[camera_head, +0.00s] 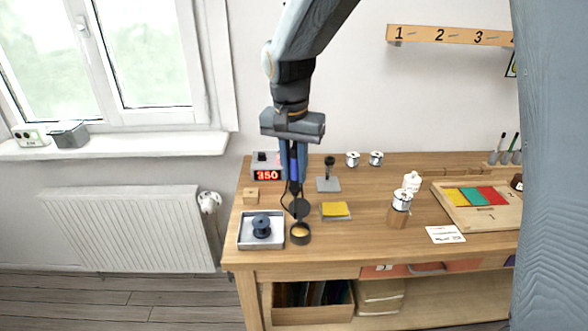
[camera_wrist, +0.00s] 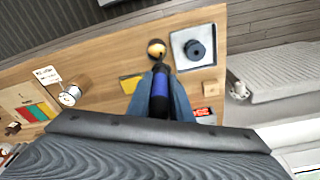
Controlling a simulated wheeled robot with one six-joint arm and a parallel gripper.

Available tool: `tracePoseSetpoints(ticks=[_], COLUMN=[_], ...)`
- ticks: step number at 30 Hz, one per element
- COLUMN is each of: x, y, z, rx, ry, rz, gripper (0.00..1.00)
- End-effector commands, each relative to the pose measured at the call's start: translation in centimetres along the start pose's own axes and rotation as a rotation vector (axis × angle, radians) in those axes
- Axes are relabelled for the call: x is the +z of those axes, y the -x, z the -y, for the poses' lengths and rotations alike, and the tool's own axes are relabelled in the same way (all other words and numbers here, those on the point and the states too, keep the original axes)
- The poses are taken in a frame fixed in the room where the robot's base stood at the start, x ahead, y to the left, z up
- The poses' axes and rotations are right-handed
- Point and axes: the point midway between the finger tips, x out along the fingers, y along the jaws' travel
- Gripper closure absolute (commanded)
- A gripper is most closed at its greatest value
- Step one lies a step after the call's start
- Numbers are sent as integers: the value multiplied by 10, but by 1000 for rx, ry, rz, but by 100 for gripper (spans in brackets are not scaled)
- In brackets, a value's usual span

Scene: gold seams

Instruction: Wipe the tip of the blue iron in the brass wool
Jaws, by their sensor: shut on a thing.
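My gripper (camera_head: 293,154) is shut on the blue iron (camera_head: 294,168), which hangs tip down over the left part of the workbench. In the wrist view the blue iron (camera_wrist: 160,88) sits between my two fingers, its dark end pointing toward the brass wool. The brass wool (camera_head: 300,230) is a golden pad in a round black cup near the bench's front edge; it also shows in the wrist view (camera_wrist: 156,48). The iron's thin dark tip appears just above or behind the cup in the head view; I cannot tell whether it touches the wool.
A metal tray (camera_head: 243,241) with a dark blue spool (camera_head: 261,227) stands left of the cup. A yellow sponge (camera_head: 335,209) lies to its right. The soldering station (camera_head: 267,168) reads 350 behind.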

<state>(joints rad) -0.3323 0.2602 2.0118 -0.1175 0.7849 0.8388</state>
Motion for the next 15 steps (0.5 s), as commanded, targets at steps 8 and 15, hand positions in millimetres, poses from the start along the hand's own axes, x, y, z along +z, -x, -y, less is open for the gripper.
tracePoseSetpoints(ticks=[8,15], x=[2,5], y=[-9,-26], z=[0,0], rx=[1,2], ry=[0,0], rz=[0,1], gripper=[100,100])
